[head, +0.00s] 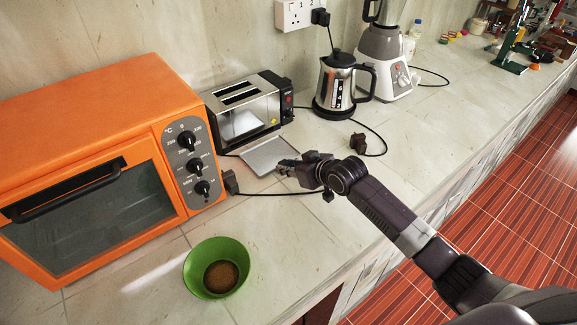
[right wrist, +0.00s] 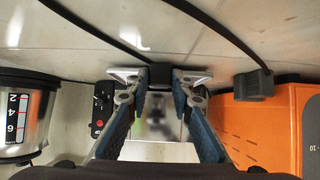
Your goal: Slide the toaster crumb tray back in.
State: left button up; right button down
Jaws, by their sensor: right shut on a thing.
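The silver toaster (head: 243,107) stands against the wall, between the orange oven and the kettle. Its flat metal crumb tray (head: 265,154) sticks out of the front, low over the counter. My right gripper (head: 285,165) is at the outer edge of the tray and shut on it. The right wrist view shows the two fingers (right wrist: 160,76) apart with the tray between them; the exact contact is hard to see. The tray's inner end is hidden by the toaster. My left gripper is not in view.
An orange oven (head: 115,95) stands left of the toaster. A kettle (head: 334,85) and a blender (head: 384,60) stand to the right. A green bowl (head: 197,262) sits in front. Black plugs (head: 358,143) and cords lie on the counter near my gripper.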

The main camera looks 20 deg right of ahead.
jog(key=shift+f, duration=0.45)
jog(key=c, duration=1.6)
grip_release()
